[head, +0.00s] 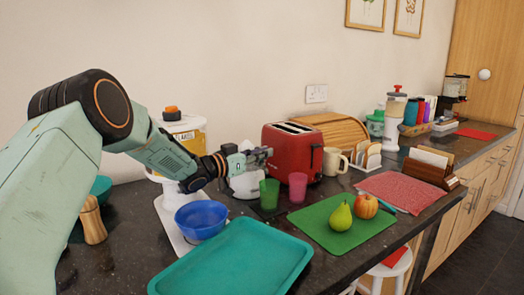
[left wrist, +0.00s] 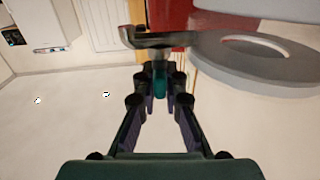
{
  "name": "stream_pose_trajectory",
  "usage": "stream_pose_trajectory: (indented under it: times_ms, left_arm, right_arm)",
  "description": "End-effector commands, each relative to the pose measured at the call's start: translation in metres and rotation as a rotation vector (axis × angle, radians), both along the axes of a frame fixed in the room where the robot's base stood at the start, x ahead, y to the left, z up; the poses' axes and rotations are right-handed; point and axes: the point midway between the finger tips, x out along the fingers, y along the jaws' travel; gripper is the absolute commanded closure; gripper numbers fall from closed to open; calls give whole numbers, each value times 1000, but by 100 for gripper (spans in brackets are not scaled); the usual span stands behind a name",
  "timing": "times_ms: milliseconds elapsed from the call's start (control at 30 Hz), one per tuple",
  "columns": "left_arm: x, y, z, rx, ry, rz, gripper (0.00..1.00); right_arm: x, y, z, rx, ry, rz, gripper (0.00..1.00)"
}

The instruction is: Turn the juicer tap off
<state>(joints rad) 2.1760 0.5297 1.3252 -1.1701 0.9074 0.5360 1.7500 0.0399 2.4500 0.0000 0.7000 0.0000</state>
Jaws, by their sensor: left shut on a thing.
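My left gripper (head: 262,157) reaches in from the left, over the worktop and above a white appliance (head: 246,184), which looks like the juicer. The gripper and forearm partly hide it. In the left wrist view, the fingers (left wrist: 160,82) are closed on a small teal piece (left wrist: 160,76), which seems to be the tap lever. A dark grey bar (left wrist: 155,38) and a grey ring-shaped part (left wrist: 250,55) lie just beyond the fingertips. A green tumbler (head: 269,194) stands in front of the white appliance. I cannot tell the tap's exact angle. My right gripper is not seen.
A red toaster (head: 292,150) stands close to the right of the gripper. A pink tumbler (head: 298,187), a blue bowl (head: 201,219), a teal tray (head: 235,262) and a green board (head: 335,237) with a pear and an apple crowd the front. Bare worktop shows at the front left.

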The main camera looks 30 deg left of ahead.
Motion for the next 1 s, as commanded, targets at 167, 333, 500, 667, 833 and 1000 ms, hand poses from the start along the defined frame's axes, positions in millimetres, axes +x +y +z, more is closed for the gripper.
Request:
stream_pose_trajectory:
  times_ms: [167, 333, 500, 667, 833, 1000]
  left_arm:
    - [0, 1, 1, -2, -2, -2, 100]
    - [0, 1, 1, -2, -4, -2, 100]
    - [0, 0, 1, -1, -3, -2, 79]
    - [0, 0, 1, -1, -3, -2, 67]
    - [0, 0, 0, -1, -2, -2, 67]
    - [0, 0, 5, 0, -3, -2, 67]
  right_arm:
    - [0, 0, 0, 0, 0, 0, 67]
    - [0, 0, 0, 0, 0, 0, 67]
    - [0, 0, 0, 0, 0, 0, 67]
    - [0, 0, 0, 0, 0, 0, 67]
    - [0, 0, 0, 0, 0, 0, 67]
    - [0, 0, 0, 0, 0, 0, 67]
